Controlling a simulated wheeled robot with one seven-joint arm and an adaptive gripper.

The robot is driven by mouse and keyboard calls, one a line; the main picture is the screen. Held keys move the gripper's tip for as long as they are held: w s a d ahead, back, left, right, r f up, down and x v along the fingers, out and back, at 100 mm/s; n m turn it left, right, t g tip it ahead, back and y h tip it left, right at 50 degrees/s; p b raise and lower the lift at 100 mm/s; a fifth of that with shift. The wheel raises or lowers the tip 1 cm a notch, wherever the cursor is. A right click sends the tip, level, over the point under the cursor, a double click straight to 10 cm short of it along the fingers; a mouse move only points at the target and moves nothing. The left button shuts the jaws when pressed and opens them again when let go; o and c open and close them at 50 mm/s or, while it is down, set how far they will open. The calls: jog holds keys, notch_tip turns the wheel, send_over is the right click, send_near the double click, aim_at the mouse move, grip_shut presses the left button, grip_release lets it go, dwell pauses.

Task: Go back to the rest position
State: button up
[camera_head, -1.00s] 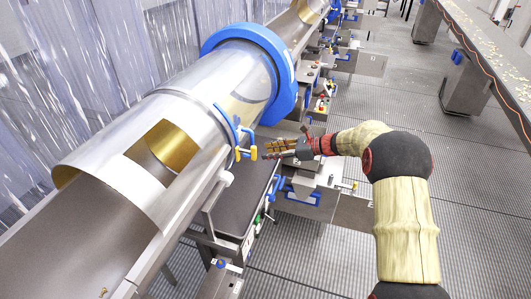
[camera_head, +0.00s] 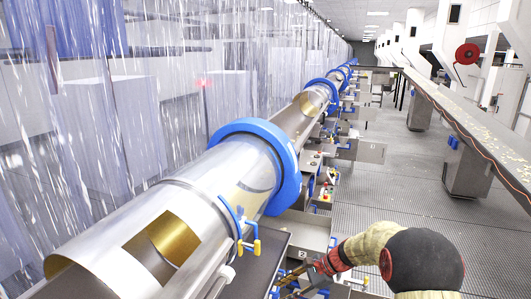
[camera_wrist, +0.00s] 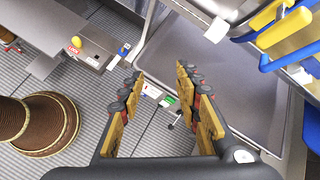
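My gripper (camera_wrist: 160,73) is open in the wrist view, with two yellow-brown jointed fingers apart and nothing held between them. In the head view my gripper (camera_head: 286,282) is small and partly cut off at the bottom, right of the seasoning drum (camera_head: 150,222). A latch with blue bars and yellow knobs (camera_head: 244,245) is on the drum's near side, left of my gripper. In the wrist view blue and yellow bars (camera_wrist: 290,28) show at the upper right, apart from the fingers. A dark grey flat panel (camera_wrist: 215,70) lies beyond the fingers.
The drum has a blue ring (camera_head: 285,165) and a rectangular opening (camera_head: 162,245). More drums run behind it. A steel box with a yellow button (camera_wrist: 76,42) stands left in the wrist view.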

jog(key=s+d+f+n+t+h+b, duration=0.1)
jog(key=s+d+n+h+b, duration=0.2)
jog(key=s+b, duration=0.5)
jog(key=s+d+f+n+t+h+b, duration=0.1)
jog(key=s+d+n+b, duration=0.4)
jog(key=s, duration=1.1)
jog(key=s+d+f+n+t+h+b, duration=0.1)
jog(key=s+d+n+h+b, duration=0.3)
jog(key=s+b, duration=0.7)
jog(key=shift+s+n+t+h, duration=0.7)
jog(key=shift+n+t, duration=0.1)
jog(key=shift+n, duration=0.4)
jog(key=shift+c, duration=0.4)
